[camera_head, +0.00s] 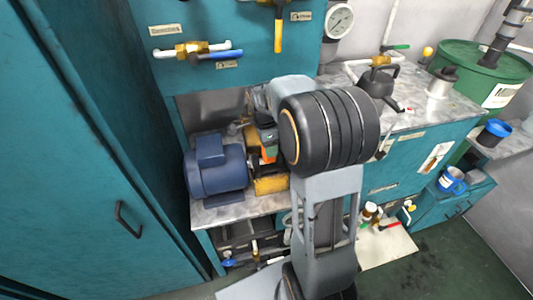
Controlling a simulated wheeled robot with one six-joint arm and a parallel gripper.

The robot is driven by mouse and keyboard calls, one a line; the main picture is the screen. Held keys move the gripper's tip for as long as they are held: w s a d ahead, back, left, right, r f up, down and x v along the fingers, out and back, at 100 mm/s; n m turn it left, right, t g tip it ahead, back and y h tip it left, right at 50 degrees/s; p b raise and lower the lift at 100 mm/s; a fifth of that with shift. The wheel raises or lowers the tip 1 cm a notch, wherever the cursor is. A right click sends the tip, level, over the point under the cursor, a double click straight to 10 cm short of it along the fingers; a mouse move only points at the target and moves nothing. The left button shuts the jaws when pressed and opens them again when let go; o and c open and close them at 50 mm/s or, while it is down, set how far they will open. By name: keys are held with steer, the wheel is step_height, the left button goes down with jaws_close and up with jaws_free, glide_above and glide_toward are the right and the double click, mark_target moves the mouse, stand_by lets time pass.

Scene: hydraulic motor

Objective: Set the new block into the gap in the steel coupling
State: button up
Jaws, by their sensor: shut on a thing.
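A blue motor (215,168) sits on the metal bench top on the left. Just right of it are a small orange part (269,153) and a yellow part (271,186). My arm comes up from the bottom and bends over this spot, its large dark joint in front. My gripper (263,122) is only partly visible at the arm's end, beside the motor's right side. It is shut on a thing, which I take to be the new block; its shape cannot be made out. The steel coupling and its gap cannot be made out between the motor and my arm.
Valves with yellow and blue handles (205,50) are on the teal panel above. A green drum (485,70) is behind. A tall teal cabinet (95,200) fills the left.

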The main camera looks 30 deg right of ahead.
steer(key=shift+w+a+f, duration=0.1)
steer(key=shift+w+f, duration=0.1)
steer(key=shift+f, duration=0.1)
steer(key=shift+w+f+b, duration=0.15)
steer(key=shift+f+b, duration=0.1)
steer(key=shift+f, duration=0.6)
steer(key=shift+w+f+b, duration=0.1)
steer(key=shift+f+b, duration=0.1)
steer(key=shift+f, duration=0.65)
steer(key=shift+f, duration=0.2)
steer(key=o, duration=1)
steer(key=shift+r, duration=0.1)
